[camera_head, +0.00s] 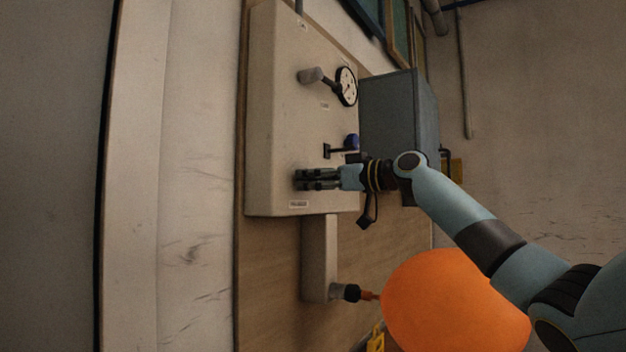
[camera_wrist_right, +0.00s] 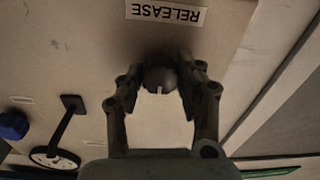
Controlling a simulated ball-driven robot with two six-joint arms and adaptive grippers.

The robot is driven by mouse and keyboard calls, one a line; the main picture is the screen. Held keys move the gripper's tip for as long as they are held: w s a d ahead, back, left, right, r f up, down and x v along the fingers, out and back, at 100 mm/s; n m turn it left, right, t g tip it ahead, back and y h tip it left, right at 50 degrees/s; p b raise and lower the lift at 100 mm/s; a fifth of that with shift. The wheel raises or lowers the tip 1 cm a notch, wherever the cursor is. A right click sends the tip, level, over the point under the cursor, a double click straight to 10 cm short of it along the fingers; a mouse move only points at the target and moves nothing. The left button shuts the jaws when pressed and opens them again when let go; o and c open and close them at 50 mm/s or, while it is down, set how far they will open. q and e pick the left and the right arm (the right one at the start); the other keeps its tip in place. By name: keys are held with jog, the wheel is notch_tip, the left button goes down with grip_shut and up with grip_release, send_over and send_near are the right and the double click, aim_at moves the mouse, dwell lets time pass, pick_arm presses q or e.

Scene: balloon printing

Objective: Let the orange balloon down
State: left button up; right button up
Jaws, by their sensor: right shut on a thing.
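The orange balloon (camera_head: 455,308) is large and round, at the lower right of the head view. Its neck points left to a dark nozzle (camera_head: 346,292) on the pale panel's lower arm. My right gripper (camera_head: 308,179) is at the lower part of the pale panel (camera_head: 280,120). In the right wrist view its fingers (camera_wrist_right: 161,88) are shut on a dark round knob (camera_wrist_right: 160,77) with a pale mark. The knob sits beside a label reading RELEASE (camera_wrist_right: 166,12), upside down there. The knob is hidden by the gripper in the head view. My left gripper is not in view.
Above the gripper on the panel are a blue-ended lever (camera_head: 351,141) and a round dial gauge (camera_head: 346,87). A grey box (camera_head: 400,115) stands just right of the panel. My right forearm passes just above the balloon and partly overlaps it in the head view.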

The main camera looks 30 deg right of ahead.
jog(key=shift+m, duration=0.4)
jog(key=m+p, duration=0.2)
jog(key=m, duration=0.6)
jog(key=m+p, duration=0.2)
jog(key=m, duration=0.7)
jog(key=shift+m+t+h, duration=0.3)
jog(key=shift+h, duration=0.1)
jog(key=shift+p, duration=0.3)
jog(key=o, duration=1.2)
jog(key=shift+d, duration=0.1)
jog(key=shift+c, duration=0.2)
